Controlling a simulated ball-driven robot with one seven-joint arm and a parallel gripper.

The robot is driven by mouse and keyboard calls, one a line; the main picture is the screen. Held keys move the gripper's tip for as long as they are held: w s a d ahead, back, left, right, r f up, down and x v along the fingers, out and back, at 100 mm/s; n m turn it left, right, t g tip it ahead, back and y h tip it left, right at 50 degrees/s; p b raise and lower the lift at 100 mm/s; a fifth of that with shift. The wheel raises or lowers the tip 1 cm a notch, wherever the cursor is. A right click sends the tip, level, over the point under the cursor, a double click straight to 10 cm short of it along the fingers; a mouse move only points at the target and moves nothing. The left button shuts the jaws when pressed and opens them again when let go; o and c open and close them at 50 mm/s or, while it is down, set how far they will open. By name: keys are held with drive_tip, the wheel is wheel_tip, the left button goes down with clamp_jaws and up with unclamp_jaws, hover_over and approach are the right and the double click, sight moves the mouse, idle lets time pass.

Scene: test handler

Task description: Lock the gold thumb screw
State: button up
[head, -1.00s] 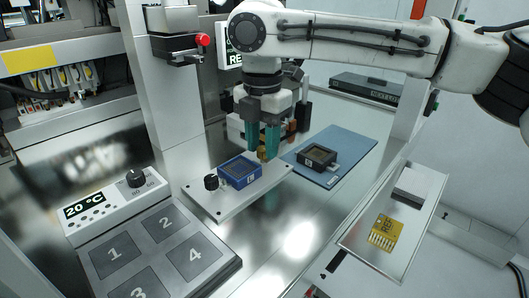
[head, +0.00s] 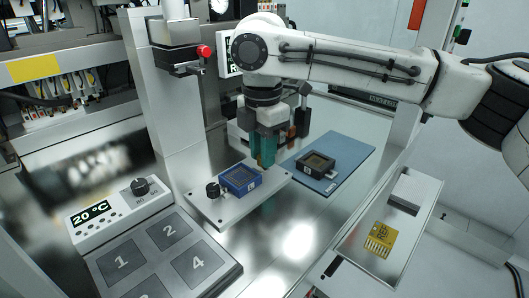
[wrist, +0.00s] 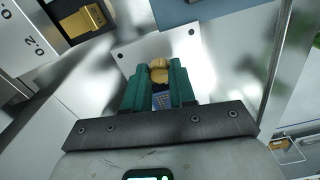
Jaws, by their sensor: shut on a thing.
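My gripper (head: 264,158) points straight down at the right end of a pale metal plate (head: 215,208). Its green fingers are shut on the gold thumb screw (wrist: 159,70), which shows between the fingertips in the wrist view. In the head view the fingers hide the screw. Left of the fingers on the plate sits a blue square socket (head: 240,179) with a dark centre and a white label; part of it also shows between the fingers in the wrist view (wrist: 161,101). I cannot tell how far the screw is turned.
A black knob (head: 212,190) stands at the plate's left end. A black socket (head: 317,164) lies on a blue mat (head: 350,157) to the right. A temperature unit (head: 92,214) with numbered pads is front left. A tray (head: 408,224) with a gold REF card (head: 381,240) is at right.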

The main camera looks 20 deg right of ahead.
drive_tip(key=shift+r+m+p, duration=0.2)
drive_tip(key=shift+m+p, duration=0.6)
drive_tip(key=shift+f+m+p, duration=0.2)
drive_tip(key=shift+m+p, duration=0.1)
drive_tip(key=shift+m, duration=0.6)
drive_tip(key=shift+r+m+p, duration=0.2)
drive_tip(key=shift+m+p, duration=0.7)
drive_tip(key=shift+p, duration=0.15)
drive_tip(key=shift+f+m, duration=0.2)
drive_tip(key=shift+m, duration=0.5)
